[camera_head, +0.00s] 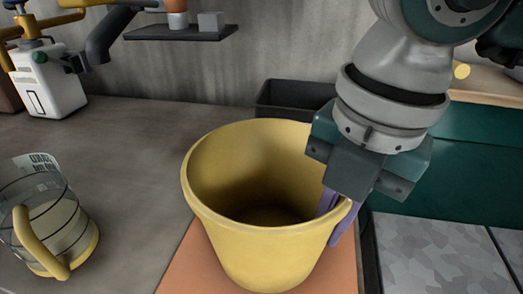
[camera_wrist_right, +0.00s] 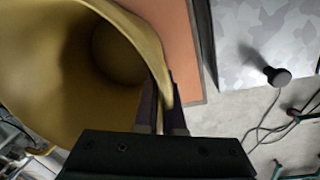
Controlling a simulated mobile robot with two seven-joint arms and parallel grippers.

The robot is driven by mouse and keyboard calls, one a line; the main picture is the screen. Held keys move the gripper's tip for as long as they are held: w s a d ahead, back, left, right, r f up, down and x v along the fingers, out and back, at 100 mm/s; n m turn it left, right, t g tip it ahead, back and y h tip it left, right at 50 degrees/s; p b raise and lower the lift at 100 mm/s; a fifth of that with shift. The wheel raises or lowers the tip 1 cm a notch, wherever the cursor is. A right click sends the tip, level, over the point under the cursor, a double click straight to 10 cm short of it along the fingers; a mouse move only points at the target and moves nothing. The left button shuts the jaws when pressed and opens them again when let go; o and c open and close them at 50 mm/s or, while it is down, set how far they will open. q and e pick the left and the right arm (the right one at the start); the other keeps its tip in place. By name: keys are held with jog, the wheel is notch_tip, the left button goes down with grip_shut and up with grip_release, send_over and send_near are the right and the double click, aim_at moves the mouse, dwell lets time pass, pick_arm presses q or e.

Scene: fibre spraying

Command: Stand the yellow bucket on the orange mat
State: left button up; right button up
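The yellow bucket (camera_head: 265,238) is in the middle of the head view, mouth up and close to upright, over the orange mat (camera_head: 187,268). The bucket hides much of the mat, and I cannot tell whether its base touches it. My right gripper (camera_head: 338,215) has its purple fingers on either side of the bucket's right rim, one inside and one outside. In the right wrist view the fingers (camera_wrist_right: 162,108) close on the wall of the bucket (camera_wrist_right: 45,75), with the orange mat (camera_wrist_right: 172,25) beyond. My left gripper is not in view.
A clear jug (camera_head: 50,225) with a yellow handle stands at the left. A black bin (camera_head: 290,95) is behind the bucket, and a white container (camera_head: 48,82) stands at the back left. A grey patterned panel (camera_head: 440,258) lies to the right. The counter between jug and bucket is clear.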

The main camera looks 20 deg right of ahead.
jog(key=o, duration=0.4)
jog(key=shift+r, duration=0.1)
jog(key=r, duration=0.8)
jog(key=s+r, duration=0.1)
jog(key=r, duration=0.3)
jog(key=shift+d+p, duration=0.35)
jog(key=shift+d, duration=0.05)
